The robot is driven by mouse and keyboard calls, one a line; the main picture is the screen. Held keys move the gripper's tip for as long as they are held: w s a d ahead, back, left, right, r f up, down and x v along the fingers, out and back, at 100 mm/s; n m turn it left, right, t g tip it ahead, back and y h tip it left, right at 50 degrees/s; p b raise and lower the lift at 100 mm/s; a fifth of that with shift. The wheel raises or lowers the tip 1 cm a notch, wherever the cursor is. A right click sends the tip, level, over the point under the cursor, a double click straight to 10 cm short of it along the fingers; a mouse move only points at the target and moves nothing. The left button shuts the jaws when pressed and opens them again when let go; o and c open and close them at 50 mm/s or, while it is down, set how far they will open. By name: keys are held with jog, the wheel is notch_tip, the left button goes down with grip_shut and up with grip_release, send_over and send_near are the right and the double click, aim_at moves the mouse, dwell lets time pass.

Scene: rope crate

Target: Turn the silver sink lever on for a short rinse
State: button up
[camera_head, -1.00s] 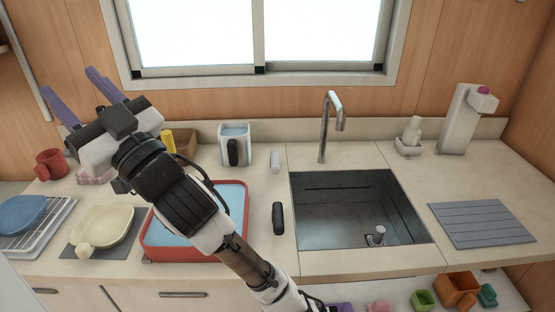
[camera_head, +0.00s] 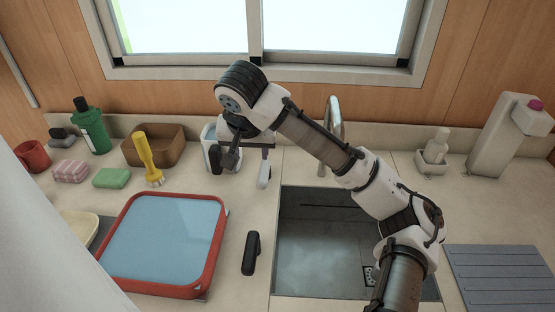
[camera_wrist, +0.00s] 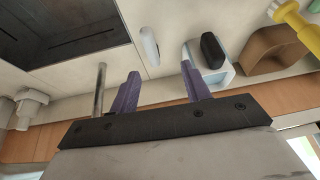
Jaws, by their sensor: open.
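The silver faucet (camera_head: 334,118) stands behind the sink (camera_head: 318,245), partly behind my arm. It also shows in the wrist view (camera_wrist: 99,88) beside one finger. A small pale silver upright piece (camera_head: 264,175), which looks like the lever, stands on the counter left of the faucet. In the wrist view this piece (camera_wrist: 149,46) lies beyond the gap between my fingers, not touched. My gripper (camera_wrist: 160,70) is open and empty, with two purple fingers spread. In the head view its fingers are mostly hidden, close above the lever and the white jug.
The white jug (camera_head: 208,140) with a black handle stands close left of the lever. A red-rimmed tray (camera_head: 213,262) and a black object (camera_head: 251,253) lie in front. A yellow brush (camera_head: 145,150) and a brown box (camera_head: 168,135) stand further left. A soap holder (camera_head: 432,165) is at right.

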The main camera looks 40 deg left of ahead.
aim_at(263, 177)
jog(key=shift+h, duration=0.3)
jog(key=x, duration=0.9)
jog(key=w+d+x, duration=0.1)
jog(key=x, duration=0.3)
jog(key=shift+w+f, duration=0.15)
jog(key=shift+f, duration=0.2)
grip_shut()
